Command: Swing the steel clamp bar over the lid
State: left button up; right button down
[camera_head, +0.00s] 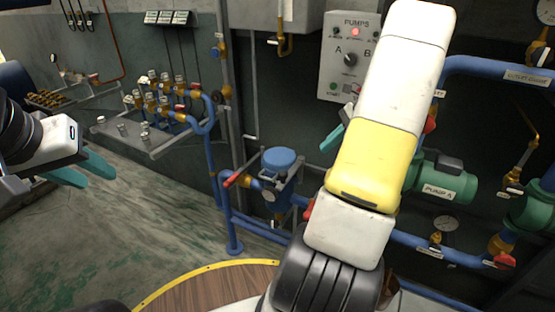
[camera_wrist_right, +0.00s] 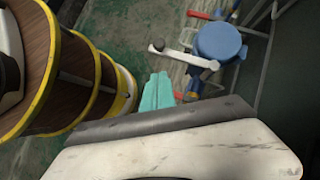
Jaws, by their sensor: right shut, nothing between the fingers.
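The round blue lid (camera_head: 278,158) sits on a small vessel, left of my right arm in the head view. In the right wrist view the lid (camera_wrist_right: 219,42) is at upper right. The steel clamp bar (camera_wrist_right: 183,55), a pale bar with a dark knob at its free end, sticks out to the left beside the lid there, not across it. I cannot make the bar out clearly in the head view. My right gripper (camera_wrist_right: 157,90) is shut and empty, below the bar in the picture. In the head view my left gripper (camera_head: 100,176) is open and empty, far left of the lid.
A red handle (camera_head: 232,179) is beside the vessel. Blue pipes (camera_head: 212,160) run around it. The pumps panel (camera_head: 348,58) is on the wall behind, and green pump A (camera_head: 445,180) is to the right. A bench (camera_head: 160,138) with valves stands left. The floor (camera_head: 140,215) is clear.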

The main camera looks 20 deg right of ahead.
jog(key=shift+s+d+f+m, duration=0.15)
jog(key=shift+d+f+m, duration=0.25)
jog(key=shift+d+f, duration=0.15)
jog(key=w+a+r+x, duration=0.1)
jog(key=a+x, duration=0.1)
jog(key=x, duration=1.1)
jog(key=shift+r, duration=0.4)
jog(key=shift+w+a, duration=0.1)
jog(key=shift+a, duration=0.05)
